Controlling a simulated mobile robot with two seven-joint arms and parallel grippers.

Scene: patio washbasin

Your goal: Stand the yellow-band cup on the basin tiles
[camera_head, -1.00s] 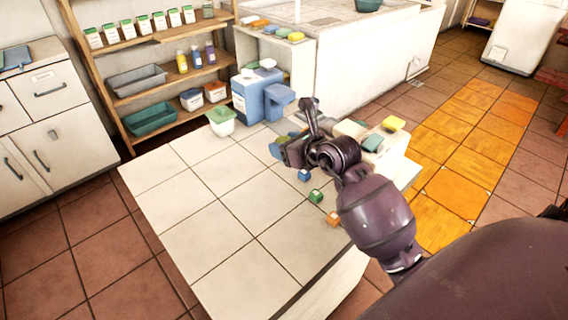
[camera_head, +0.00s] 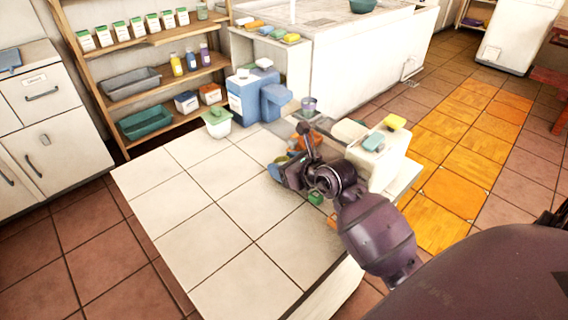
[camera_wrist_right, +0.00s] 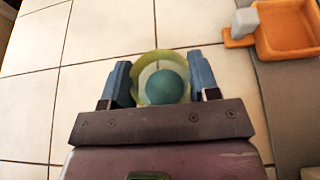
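The yellow-band cup (camera_wrist_right: 143,90) shows in the right wrist view as a round yellow-green rim, with a round teal shape inside it. My right gripper (camera_wrist_right: 160,82) has its two blue fingers against opposite sides of the cup. In the head view the right gripper (camera_head: 281,168) is over the right part of the basin tiles (camera_head: 210,235), and the cup's rim (camera_head: 282,159) shows only in part beside it. Whether the cup's base touches the tiles is hidden. My left gripper is not in view.
An orange tray (camera_wrist_right: 290,28) lies on a grey strip beside the tiles. A purple cup (camera_head: 308,104) stands behind. A lidded tub (camera_head: 217,122) stands at the back. The left tiles are bare.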

